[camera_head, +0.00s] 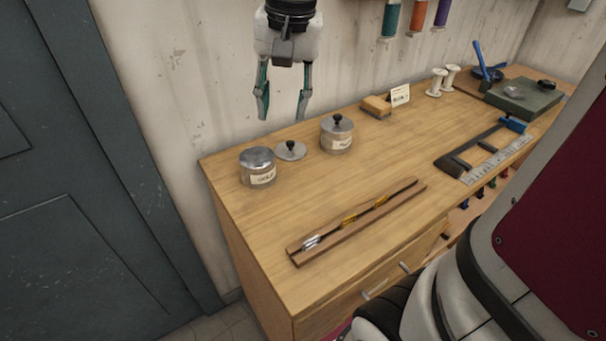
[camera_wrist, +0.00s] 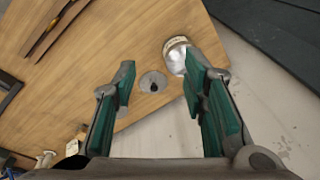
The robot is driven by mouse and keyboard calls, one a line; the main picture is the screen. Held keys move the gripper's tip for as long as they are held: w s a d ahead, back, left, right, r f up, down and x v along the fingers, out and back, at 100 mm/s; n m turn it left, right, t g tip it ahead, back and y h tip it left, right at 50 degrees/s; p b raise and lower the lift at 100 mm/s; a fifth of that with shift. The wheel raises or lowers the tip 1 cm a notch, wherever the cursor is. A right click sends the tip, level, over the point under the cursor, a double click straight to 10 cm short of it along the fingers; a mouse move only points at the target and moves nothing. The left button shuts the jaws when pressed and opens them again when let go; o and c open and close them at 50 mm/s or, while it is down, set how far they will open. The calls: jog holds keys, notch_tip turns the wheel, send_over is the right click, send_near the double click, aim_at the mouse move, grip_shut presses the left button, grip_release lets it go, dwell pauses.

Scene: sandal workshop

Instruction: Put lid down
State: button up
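A round grey lid (camera_head: 291,151) with a black knob lies flat on the wooden bench top, between two jars. The lid also shows in the wrist view (camera_wrist: 153,83), between my open fingers. The left jar (camera_head: 258,168) is a labelled silver tin with no knob visible on top. The right jar (camera_head: 337,134) has a grey lid with a black knob on it. My gripper (camera_head: 284,110) is open and empty, raised above the bench near its back edge, with its fingers pointing down. In the wrist view its green-padded fingers (camera_wrist: 165,92) are wide apart.
A wooden rack (camera_head: 355,221) with small metal tools lies near the front of the bench. A wooden brush block (camera_head: 376,107), a small card (camera_head: 400,95), white spools (camera_head: 444,79) and a ruler (camera_head: 497,160) lie to the right. The wall stands close behind the bench.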

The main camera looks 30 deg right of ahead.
jog(key=s+a+f+n+t, duration=0.1)
jog(key=s+a+f+n, duration=0.1)
jog(key=s, duration=0.6)
jog(key=s+a+f+n, duration=0.1)
jog(key=s+a+n, duration=0.2)
jog(key=s+n, duration=0.2)
jog(key=s, duration=0.3)
jog(key=shift+s+f+t, duration=0.4)
